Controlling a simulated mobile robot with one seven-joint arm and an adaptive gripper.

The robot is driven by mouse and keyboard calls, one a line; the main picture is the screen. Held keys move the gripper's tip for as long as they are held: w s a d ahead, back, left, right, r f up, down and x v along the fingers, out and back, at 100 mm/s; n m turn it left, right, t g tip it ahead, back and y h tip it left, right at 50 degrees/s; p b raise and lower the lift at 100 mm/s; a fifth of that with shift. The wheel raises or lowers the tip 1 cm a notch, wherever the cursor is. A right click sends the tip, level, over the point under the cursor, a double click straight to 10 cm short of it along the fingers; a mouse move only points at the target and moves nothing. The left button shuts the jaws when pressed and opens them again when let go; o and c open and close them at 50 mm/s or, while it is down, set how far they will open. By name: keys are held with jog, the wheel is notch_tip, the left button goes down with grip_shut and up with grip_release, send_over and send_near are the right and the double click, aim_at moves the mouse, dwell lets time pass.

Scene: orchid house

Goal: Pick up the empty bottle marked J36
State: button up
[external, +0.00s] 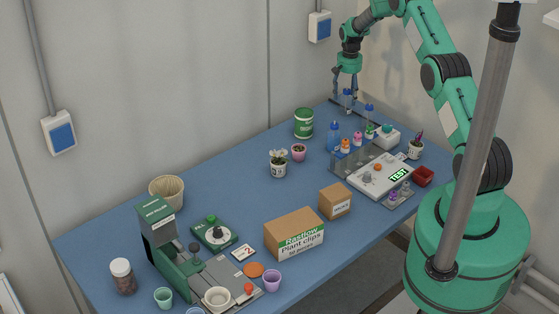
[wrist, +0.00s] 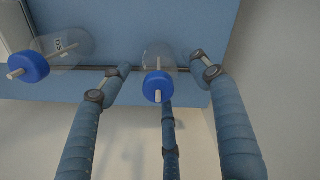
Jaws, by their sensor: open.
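My gripper (external: 344,93) is open above the far right end of the blue table, pointing down. In the wrist view its open fingers (wrist: 162,74) spread around a clear bottle (wrist: 158,55) with a blue cap, without visibly closing on it. I cannot read a mark on this bottle. In the external view blue-capped bottles (external: 333,131) (external: 369,116) stand near the gripper. Which one is J36 I cannot tell.
A dark rack (external: 345,160) with small coloured-cap bottles and a white TEST device (external: 398,176) stand close by. A green tin (external: 303,122) stands to the left. Cartons (external: 294,233) are nearer the front. The table's back-left middle is fairly clear.

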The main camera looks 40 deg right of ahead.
aim_at(347, 90)
jog(key=shift+s+a+f, duration=0.1)
jog(key=shift+a+f, duration=0.1)
jog(key=shift+f, duration=0.7)
jog(key=shift+a+f, duration=0.2)
jog(key=shift+f, duration=1.5)
jog(key=shift+c, duration=0.2)
jog(key=c, duration=1.1)
jog(key=shift+c, duration=0.2)
jog(key=shift+r, duration=0.1)
jog(key=shift+r, duration=4.9)
